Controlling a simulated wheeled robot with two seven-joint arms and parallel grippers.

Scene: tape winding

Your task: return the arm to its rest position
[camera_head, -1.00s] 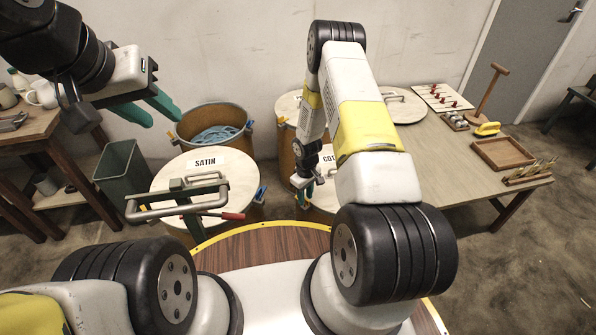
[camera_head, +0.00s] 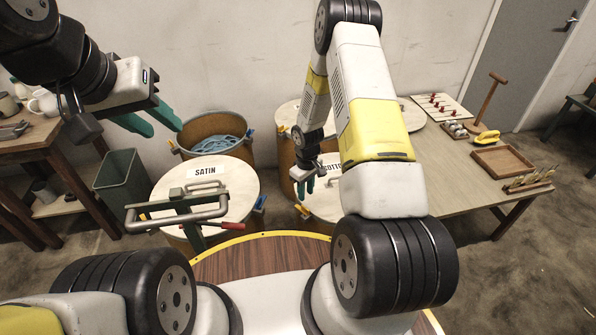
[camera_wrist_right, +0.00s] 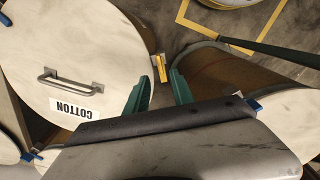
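My left gripper (camera_head: 150,121) hangs at the upper left in the head view, its two green fingers apart with nothing between them. It appears above the area near the green bin and the open drum. My right arm (camera_head: 365,120) reaches forward through the middle of the head view. My right gripper (camera_head: 305,188) points down near the lidded drum labelled COTTON (camera_head: 325,200). In the right wrist view, my right gripper (camera_wrist_right: 160,92) has its green fingers apart and empty. The COTTON lid (camera_wrist_right: 110,45) with its metal handle lies to their left.
A lidded SATIN drum (camera_head: 225,185) stands at centre left, with an open drum (camera_head: 212,125) holding blue material behind it. A green bin (camera_head: 122,178) is at the left. The right table (camera_head: 440,170) carries a wooden tray (camera_head: 503,160) and pegboard (camera_head: 440,107).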

